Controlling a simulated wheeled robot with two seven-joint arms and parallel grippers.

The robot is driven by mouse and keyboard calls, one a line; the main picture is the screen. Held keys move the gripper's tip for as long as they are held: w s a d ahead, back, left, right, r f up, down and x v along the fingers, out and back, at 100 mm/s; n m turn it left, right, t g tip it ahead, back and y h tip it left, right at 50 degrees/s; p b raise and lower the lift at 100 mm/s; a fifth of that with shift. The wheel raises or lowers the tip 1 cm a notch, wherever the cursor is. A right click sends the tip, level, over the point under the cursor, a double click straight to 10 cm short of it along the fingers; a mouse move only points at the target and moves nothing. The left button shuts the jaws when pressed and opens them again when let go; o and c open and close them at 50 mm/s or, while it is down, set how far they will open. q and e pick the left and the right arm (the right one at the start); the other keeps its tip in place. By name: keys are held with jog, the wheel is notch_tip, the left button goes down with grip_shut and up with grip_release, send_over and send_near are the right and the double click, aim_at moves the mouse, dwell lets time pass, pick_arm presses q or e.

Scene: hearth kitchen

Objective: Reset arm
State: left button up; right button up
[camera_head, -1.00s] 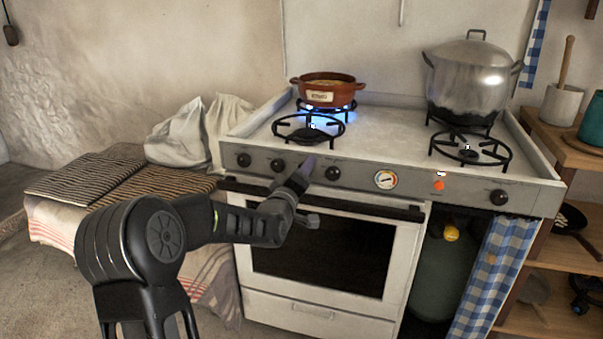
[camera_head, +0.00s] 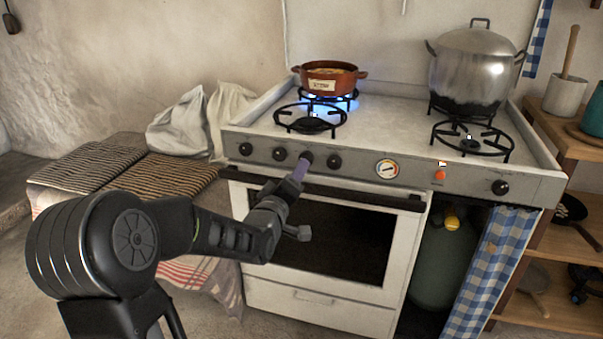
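My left arm comes in from the lower left. I cannot tell whether the fingertips touch the knob. My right gripper is out of view.
A brown pot (camera_head: 328,80) sits over a blue flame on the white stove (camera_head: 390,120). A large steel pot (camera_head: 474,70) stands at the back right. The oven handle (camera_head: 365,196) juts out near my arm. A bench with striped cushions (camera_head: 95,165) is at left.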

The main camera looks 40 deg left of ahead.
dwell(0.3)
pick_arm(q)
jog(key=s+d+f+m+g+h, duration=0.25)
jog(key=d+f, duration=0.25)
jog(key=f, duration=0.5)
jog(key=s+d+f+m+g+h, duration=0.1)
jog(key=d+f+m+g, duration=0.3)
jog(key=f, duration=0.6)
jog(key=s+d+f+m+g+h, duration=0.1)
jog(key=s+d+f+h, duration=0.1)
jog(key=d+f, duration=0.6)
jog(key=s+d+f+m+g+h, duration=0.2)
jog(key=s+d+f+m+g, duration=0.15)
jog(key=s+d+f, duration=0.7)
jog(key=s+d+f+m+g+h, duration=0.2)
jog(key=s+d+f+g, duration=0.3)
jog(key=s+d+f, duration=0.5)
jog(key=s+d+r+p, duration=0.1)
jog(key=s+r+p, duration=0.1)
jog(key=r+p, duration=1)
jog(key=s+d+r+p, duration=0.1)
jog(key=r+p, duration=1.1)
jog(key=r, duration=0.2)
jog(key=shift+s+r, duration=0.35)
jog(key=shift+h, duration=0.25)
